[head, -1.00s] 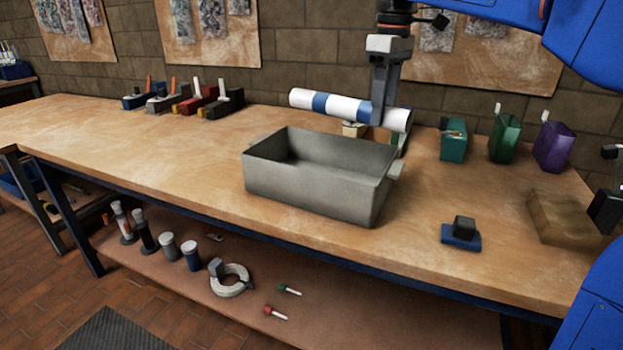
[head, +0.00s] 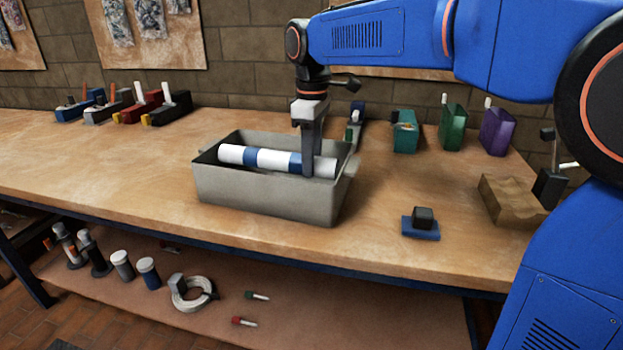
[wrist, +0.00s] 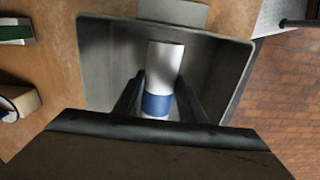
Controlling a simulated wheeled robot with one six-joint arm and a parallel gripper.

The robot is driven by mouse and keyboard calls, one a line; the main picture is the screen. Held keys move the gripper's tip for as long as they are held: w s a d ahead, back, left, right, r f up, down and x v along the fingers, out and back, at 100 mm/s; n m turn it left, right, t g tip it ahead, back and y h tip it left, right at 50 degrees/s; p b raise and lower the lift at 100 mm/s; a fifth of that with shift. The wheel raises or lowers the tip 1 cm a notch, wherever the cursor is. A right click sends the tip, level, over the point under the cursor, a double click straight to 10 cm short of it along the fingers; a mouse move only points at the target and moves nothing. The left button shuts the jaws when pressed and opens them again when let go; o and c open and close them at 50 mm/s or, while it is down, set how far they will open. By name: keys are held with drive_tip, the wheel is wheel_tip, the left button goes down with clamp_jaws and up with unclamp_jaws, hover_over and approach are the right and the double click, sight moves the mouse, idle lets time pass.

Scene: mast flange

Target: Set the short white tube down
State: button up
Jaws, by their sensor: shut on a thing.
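The short white tube (head: 272,159) has blue bands and lies roughly level across the grey bin (head: 270,199), at about the height of its rim. My gripper (head: 308,168) points down and is shut on the tube near its right end. In the wrist view the tube (wrist: 164,70) runs away from my gripper (wrist: 160,98), between its two fingers and over the bin's inside (wrist: 205,68). I cannot tell whether the tube touches the bin's floor or walls.
The bin stands on a wooden bench (head: 130,165). A black block on a blue base (head: 421,224) and a wooden block (head: 511,199) are to the right. Green (head: 452,128) and purple (head: 497,132) containers stand behind. Bench left of the bin is clear.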

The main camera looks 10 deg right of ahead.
drive_tip(key=shift+f, duration=2.7)
drive_tip(key=shift+f, duration=0.1)
drive_tip(key=o, duration=1.2)
wheel_tip(320, 180, up, 12)
drive_tip(key=shift+r, duration=0.1)
drive_tip(key=shift+s, duration=0.1)
